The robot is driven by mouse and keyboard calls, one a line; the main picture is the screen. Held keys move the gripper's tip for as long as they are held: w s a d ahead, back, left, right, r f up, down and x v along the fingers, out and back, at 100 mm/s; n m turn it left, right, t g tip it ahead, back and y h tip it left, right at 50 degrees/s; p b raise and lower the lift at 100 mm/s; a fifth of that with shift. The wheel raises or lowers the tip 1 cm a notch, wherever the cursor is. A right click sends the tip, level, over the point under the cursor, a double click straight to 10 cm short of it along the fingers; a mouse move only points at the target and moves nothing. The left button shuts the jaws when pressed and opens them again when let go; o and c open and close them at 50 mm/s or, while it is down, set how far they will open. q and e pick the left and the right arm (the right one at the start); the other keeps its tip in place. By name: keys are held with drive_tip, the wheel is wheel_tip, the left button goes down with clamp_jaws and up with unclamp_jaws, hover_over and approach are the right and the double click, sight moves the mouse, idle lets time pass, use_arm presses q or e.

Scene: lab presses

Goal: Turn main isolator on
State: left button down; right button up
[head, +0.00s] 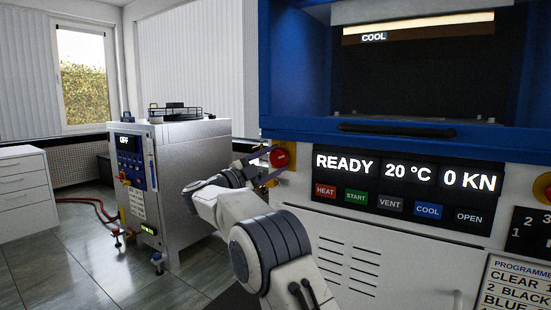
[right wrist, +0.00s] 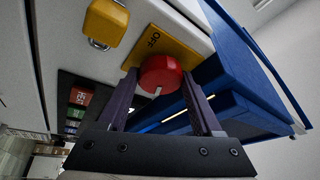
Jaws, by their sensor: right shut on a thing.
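The main isolator is a red rotary knob (head: 280,157) on a yellow plate at the left edge of the press front. In the right wrist view the red knob (right wrist: 160,74) has a white mark on its lower rim, and the yellow plate (right wrist: 172,42) behind it reads OFF. My right gripper (head: 266,163) reaches it from the left. In the right wrist view the gripper's dark fingers (right wrist: 160,82) stand on both sides of the knob, shut on it. The rest of the plate's lettering is hidden or out of view. My left gripper is not in view.
The press display (head: 407,172) reads READY, 20 °C and 0 KN, above several coloured buttons. A yellow block (right wrist: 104,22) sits near the plate. A grey cabinet unit (head: 185,180) stands to the left, its small display reading OFF. Red hoses (head: 85,205) lie on the floor.

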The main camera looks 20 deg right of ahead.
drive_tip(key=shift+w+a+m+g+y+p, duration=0.1)
drive_tip(key=shift+m+g+y+p, duration=0.3)
drive_tip(key=shift+m, duration=0.8)
drive_tip(key=shift+a+m+g+y+p, duration=0.1)
drive_tip(key=shift+m+g+y+p, duration=0.3)
drive_tip(key=shift+m, duration=0.8)
drive_tip(key=o, duration=1.4)
drive_tip(key=shift+c, duration=0.2)
drive_tip(key=shift+d, duration=0.1)
drive_tip(key=shift+h, duration=0.3)
